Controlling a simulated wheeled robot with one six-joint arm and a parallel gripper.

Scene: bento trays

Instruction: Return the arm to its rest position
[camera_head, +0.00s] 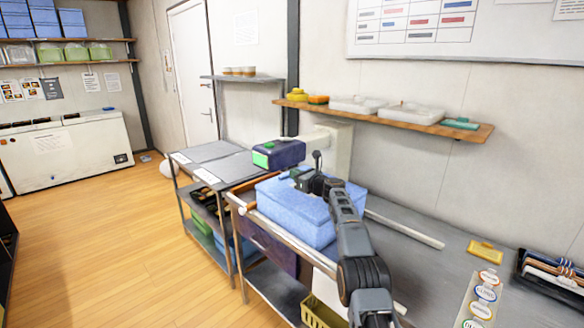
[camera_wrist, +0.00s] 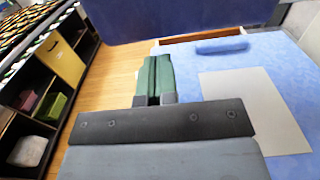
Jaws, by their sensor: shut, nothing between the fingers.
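My arm (camera_head: 352,240) reaches up from the lower right of the head view, over the steel counter. My gripper (camera_head: 300,177) is at its far end, above the top of a blue box (camera_head: 290,212). In the wrist view the green-padded fingers of my gripper (camera_wrist: 155,62) lie together with nothing between them. The blue box also shows in the wrist view (camera_wrist: 285,65), to the right of the fingers. I cannot tell whether the gripper touches it.
A dark box with a green end (camera_head: 279,154) stands just beyond the gripper. A wall shelf (camera_head: 470,132) with trays hangs at the back right. A yellow tag (camera_head: 485,252) lies on the counter (camera_head: 425,262). The wooden floor (camera_head: 120,235) at left is clear.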

